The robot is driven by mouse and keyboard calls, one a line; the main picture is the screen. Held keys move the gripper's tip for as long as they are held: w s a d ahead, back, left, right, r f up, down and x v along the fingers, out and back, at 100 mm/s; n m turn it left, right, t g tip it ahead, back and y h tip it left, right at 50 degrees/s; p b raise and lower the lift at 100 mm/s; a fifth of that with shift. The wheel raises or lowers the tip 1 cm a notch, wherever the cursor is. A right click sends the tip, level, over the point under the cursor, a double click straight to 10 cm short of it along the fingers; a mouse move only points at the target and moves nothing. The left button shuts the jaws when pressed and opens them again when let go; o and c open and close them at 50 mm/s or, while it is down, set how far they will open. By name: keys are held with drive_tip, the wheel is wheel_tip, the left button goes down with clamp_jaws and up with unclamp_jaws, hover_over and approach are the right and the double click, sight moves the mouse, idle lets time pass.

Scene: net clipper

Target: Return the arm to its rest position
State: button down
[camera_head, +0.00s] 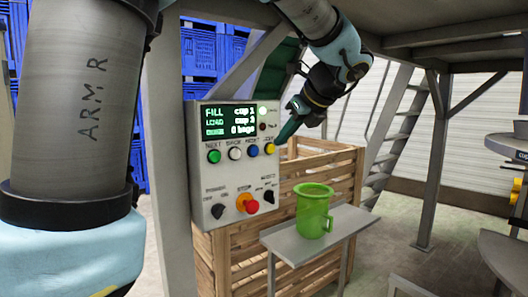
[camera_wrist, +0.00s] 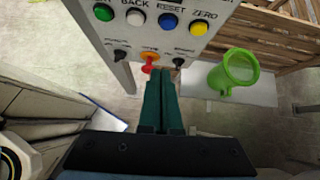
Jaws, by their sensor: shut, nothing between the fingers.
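My arm reaches in from the top of the head view. My gripper (camera_head: 281,139) is shut and empty, its green fingers angled down and left beside the control panel (camera_head: 228,185). In the head view the fingertips appear close to the yellow button (camera_head: 269,148); I cannot tell whether they touch it. In the wrist view my gripper (camera_wrist: 164,75) has its green fingers together, pointing toward the lower part of the panel (camera_wrist: 185,40), below its row of buttons. The fingertips overlap the red knob (camera_wrist: 148,68) area there.
A green cup (camera_head: 313,210) with a handle stands on a small grey shelf (camera_head: 345,226) right of the panel. A wooden crate (camera_head: 345,165) is behind it. Metal stairs (camera_head: 395,130) and a post (camera_head: 434,165) stand at right. Open floor lies between them.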

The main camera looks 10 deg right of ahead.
drive_tip(key=s+a+f+n+g+h, duration=0.2)
drive_tip(key=s+a+f+n+g, duration=0.1)
drive_tip(key=a+f+n, duration=0.8)
drive_tip(key=s+a+f+n+g+h, duration=0.2)
drive_tip(key=s+a+f+n, duration=0.4)
drive_tip(key=a+f+n, duration=0.6)
wheel_tip(320, 180, down, 3)
drive_tip(key=n+g, duration=0.1)
drive_tip(key=n, duration=0.5)
drive_tip(key=shift+s+a+g, duration=0.15)
drive_tip(key=shift+s+g, duration=0.05)
drive_tip(key=shift+g, duration=0.1)
